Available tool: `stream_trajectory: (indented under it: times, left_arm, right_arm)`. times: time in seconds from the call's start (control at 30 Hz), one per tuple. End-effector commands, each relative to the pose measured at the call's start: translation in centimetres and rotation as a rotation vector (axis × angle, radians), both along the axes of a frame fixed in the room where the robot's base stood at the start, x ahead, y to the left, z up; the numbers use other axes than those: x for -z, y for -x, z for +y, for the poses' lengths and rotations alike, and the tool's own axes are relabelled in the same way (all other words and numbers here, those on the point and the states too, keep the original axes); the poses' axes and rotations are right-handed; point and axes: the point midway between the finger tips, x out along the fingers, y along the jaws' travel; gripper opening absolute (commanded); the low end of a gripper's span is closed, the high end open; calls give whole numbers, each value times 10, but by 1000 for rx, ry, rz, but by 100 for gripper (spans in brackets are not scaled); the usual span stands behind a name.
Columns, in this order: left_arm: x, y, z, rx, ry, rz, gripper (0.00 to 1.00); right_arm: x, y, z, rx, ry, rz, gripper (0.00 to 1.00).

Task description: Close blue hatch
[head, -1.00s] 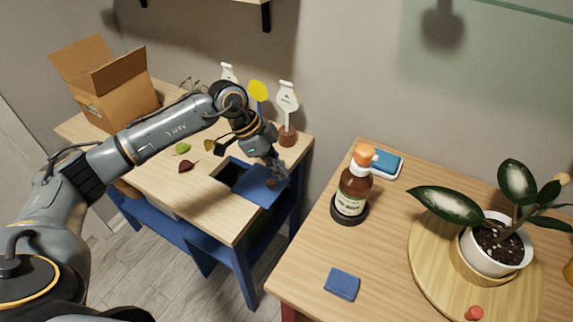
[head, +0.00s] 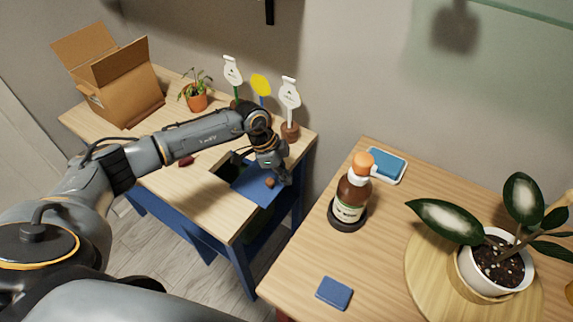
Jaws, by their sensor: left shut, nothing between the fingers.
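The blue hatch (head: 257,191) is a flat blue panel in the top of the left wooden table, with a small brown knob (head: 269,182) on it. A dark opening (head: 229,171) shows to the left of the panel, partly hidden by my arm, so the hatch stands partly open. My left gripper (head: 285,181) is shut and empty, at the right side of the panel, close to the knob. I cannot tell whether its fingertips touch the panel. My right gripper is not in view.
White and yellow plant markers (head: 289,95) stand behind the gripper, with a small potted plant (head: 196,97) and a cardboard box (head: 120,85) further left. A brown bottle (head: 352,195) stands on the right table, across a gap. The left table's front right corner is clear.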

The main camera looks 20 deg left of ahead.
Motion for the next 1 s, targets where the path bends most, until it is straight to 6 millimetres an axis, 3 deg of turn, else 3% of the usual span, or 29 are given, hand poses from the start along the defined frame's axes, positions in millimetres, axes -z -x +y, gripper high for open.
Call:
stream_trajectory:
  times: [0.17, 0.67, 0.77, 1.0]
  left_arm:
    - [1, 6, 17, -1, 1, 1, 0]
    - [3, 7, 26, -1, 1, -1, 0]
    - [4, 4, 45, -5, -2, 0, 0]
    - [5, -5, 110, -8, -5, 1, 0]
  right_arm:
    - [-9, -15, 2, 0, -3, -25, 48]
    - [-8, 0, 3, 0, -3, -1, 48]
    - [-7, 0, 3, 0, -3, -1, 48]
    - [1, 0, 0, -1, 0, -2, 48]
